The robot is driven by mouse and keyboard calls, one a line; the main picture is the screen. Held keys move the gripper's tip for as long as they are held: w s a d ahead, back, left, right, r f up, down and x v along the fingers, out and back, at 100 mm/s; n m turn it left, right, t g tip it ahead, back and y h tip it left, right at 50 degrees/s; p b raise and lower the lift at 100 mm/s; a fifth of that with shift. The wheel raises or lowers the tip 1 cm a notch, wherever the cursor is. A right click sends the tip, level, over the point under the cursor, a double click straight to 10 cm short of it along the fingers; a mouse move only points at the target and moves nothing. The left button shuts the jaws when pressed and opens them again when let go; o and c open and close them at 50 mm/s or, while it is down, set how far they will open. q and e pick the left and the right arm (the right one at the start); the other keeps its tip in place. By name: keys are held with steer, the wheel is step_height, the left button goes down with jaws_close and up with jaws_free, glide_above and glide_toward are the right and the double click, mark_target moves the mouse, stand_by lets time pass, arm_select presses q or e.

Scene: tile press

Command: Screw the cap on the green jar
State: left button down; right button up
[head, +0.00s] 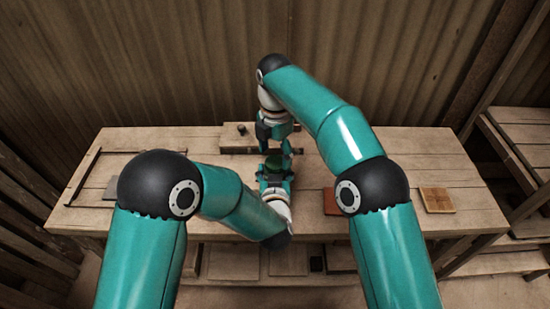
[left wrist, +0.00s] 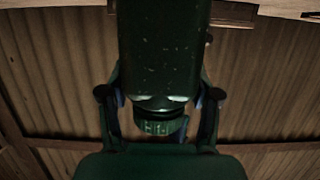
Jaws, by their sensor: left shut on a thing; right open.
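The dark green jar (head: 273,164) is held over the middle of the table, with its top towards the head camera. My left gripper (head: 275,170) is shut around it. In the left wrist view the picture is turned over, and the jar (left wrist: 160,45) fills the upper middle. A narrower ribbed green part (left wrist: 162,126) shows at its top end; I cannot tell whether it is the neck or a cap. My right gripper (head: 273,138) is open just behind the jar, pointing down. I cannot make out a loose cap.
A pale block with a small dark knob (head: 236,139) stands behind the jar on the table (head: 225,165). A reddish tile (head: 331,205) and a brown tile (head: 437,200) lie right. The corrugated wall closes the back.

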steer(key=shift+f, duration=1.15)
steer(key=shift+c, duration=0.4)
